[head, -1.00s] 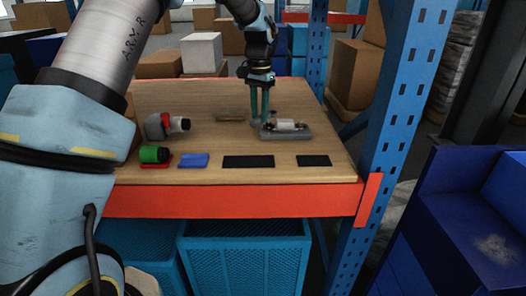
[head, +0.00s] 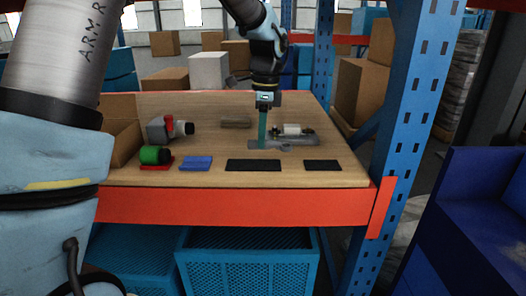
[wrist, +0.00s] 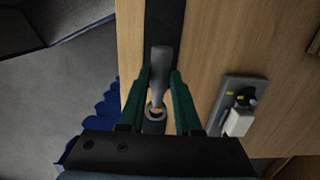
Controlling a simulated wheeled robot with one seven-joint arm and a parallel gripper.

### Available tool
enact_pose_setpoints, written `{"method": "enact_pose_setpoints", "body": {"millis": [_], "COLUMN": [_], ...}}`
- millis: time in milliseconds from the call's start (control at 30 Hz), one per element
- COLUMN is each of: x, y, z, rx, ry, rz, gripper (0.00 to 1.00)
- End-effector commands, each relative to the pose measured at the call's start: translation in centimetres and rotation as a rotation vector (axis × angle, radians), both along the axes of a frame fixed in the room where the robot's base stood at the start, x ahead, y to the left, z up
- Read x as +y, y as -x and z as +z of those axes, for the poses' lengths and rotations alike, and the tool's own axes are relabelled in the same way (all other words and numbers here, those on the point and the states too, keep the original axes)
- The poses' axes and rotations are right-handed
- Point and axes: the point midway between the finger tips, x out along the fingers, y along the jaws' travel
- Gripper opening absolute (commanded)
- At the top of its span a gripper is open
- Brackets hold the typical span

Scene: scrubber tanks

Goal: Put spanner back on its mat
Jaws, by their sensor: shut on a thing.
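My gripper (head: 262,145) points straight down above the front half of the bench. Its green fingers are shut on a grey metal spanner (wrist: 158,75), near the spanner's ring end, as the wrist view shows. In the head view the spanner (head: 254,144) lies level, its other end pointing left. A long black mat (head: 253,165) lies bare near the bench's front edge, in front of the gripper. In the wrist view a black mat (wrist: 165,18) shows beyond the spanner's far end. A shorter black mat (head: 322,165) lies to the right. I cannot tell which belongs to the spanner.
A grey plate with a white fitting (head: 292,129) sits just behind the gripper; it also shows in the wrist view (wrist: 240,100). A blue upright (head: 410,90) stands right.

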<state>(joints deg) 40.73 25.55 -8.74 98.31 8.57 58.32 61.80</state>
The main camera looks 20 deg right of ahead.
Motion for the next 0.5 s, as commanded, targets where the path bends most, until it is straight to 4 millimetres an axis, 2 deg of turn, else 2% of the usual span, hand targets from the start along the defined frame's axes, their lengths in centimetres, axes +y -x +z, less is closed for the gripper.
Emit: {"method": "enact_pose_setpoints", "body": {"millis": [333, 500], "x": [0.0, 0.0], "y": [0.0, 0.0], "z": [-3.9, -4.5], "rx": [0.001, -0.002], "ry": [0.0, 0.001], "rz": [0.002, 0.002], "gripper": [0.0, 0.0]}}
